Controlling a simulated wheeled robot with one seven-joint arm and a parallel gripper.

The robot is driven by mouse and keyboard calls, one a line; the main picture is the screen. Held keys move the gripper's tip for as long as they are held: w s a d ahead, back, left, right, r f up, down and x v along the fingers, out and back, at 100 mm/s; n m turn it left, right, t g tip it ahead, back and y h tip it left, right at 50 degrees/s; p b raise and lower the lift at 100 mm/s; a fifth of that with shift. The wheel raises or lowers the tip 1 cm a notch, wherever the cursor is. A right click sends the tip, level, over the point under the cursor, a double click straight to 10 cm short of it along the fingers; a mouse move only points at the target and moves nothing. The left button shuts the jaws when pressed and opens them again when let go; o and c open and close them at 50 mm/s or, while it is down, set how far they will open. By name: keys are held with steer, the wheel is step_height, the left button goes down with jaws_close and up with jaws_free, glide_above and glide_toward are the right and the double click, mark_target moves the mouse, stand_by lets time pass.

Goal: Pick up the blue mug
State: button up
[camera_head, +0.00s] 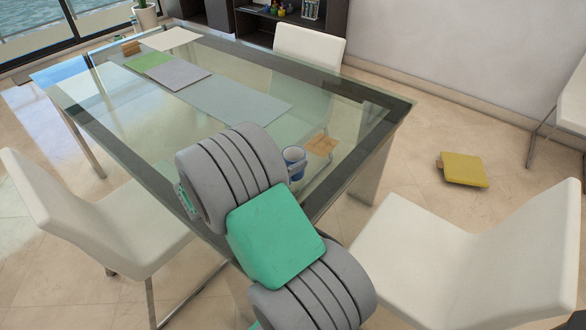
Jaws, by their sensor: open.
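The blue mug (293,158) stands on the glass table (228,98), near its right front part. The mug is just right of my grey and green arm, which hides part of its left side and lower body. Its open top faces up. My gripper is not in view, so its place relative to the mug does not show.
Flat sheets (178,75) lie toward the table's far left. A small tan square (322,145) shows by the mug. White chairs stand at the left (90,210), right front (480,255) and far side (309,45). A yellow item (465,170) lies on the floor.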

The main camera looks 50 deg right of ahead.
mark_target(299, 152)
steer(key=x, duration=0.3)
steer(key=shift+s+d+f, duration=0.15)
steer(key=shift+d, duration=0.15)
steer(key=c, duration=1.8)
